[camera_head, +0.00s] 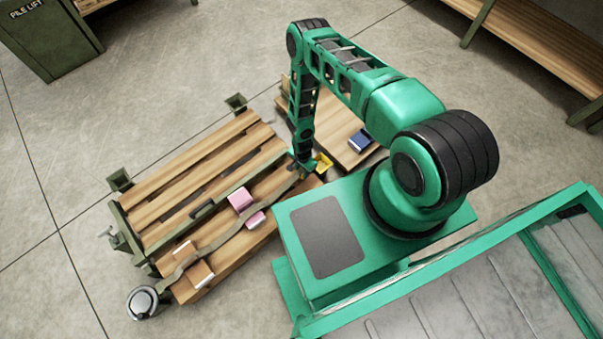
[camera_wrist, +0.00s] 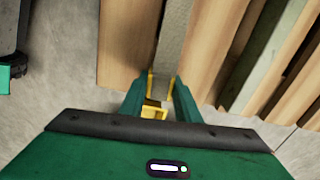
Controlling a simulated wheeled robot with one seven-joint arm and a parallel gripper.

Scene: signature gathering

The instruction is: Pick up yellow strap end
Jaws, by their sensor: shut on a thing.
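The yellow strap end (camera_wrist: 154,111) sits between the green fingers of my gripper (camera_wrist: 158,92) in the wrist view. The fingers are shut on it, one on each side. In the head view, the yellow strap end (camera_head: 323,162) shows beside my gripper (camera_head: 301,168), at the right end of the slatted wooden surface (camera_head: 177,184). The grey-brown strap (camera_head: 225,236) runs from there down-left across the boards. It also shows in the wrist view (camera_wrist: 174,35), leading away from the gripper. My fingers partly hide the strap end in the head view.
Pink blocks (camera_head: 240,199) and a white-and-orange block (camera_head: 198,275) are along the strap. A round white-topped device (camera_head: 143,301) stands at the lower left. A blue box (camera_head: 360,139) lies on boards behind my arm. Open floor (camera_head: 60,150) lies left.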

